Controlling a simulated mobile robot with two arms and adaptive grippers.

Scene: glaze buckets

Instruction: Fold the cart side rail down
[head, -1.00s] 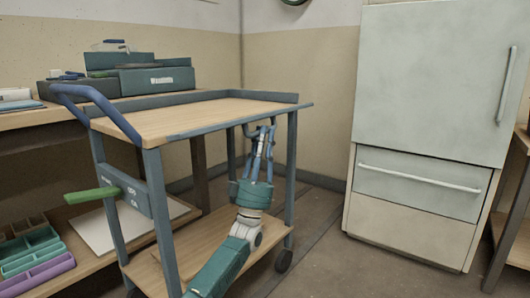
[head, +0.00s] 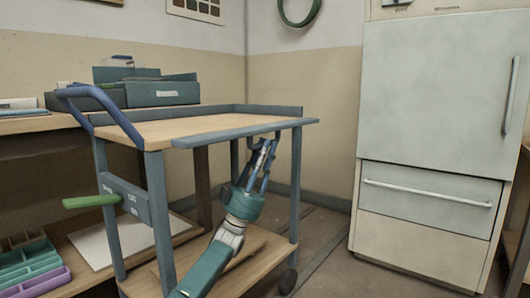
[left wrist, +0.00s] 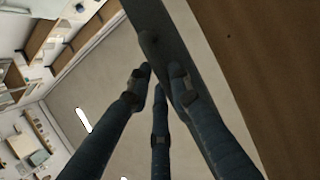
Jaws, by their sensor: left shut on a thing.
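The cart (head: 213,127) has a wooden top and blue-grey frame. Its side rail (head: 245,132) is a blue-grey strip along the near long edge, about level with the top. My left gripper (head: 267,147) is below the rail's right part, pointing up, shut on a dark bracket or handle under it. In the left wrist view, the gripper's fingers (left wrist: 158,78) close around a dark knob-like piece (left wrist: 150,43) beside the rail (left wrist: 208,75). The brown cart top (left wrist: 275,60) fills the right side. The exact contact is partly hidden by the fingers. My right gripper is out of view.
A blue push handle (head: 101,112) rises at the cart's left end, and a green lever (head: 92,201) sticks out below it. The lower shelf (head: 262,252) lies near my left arm. A pale fridge (head: 430,125) stands right, with clear floor between. Shelving stands behind left.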

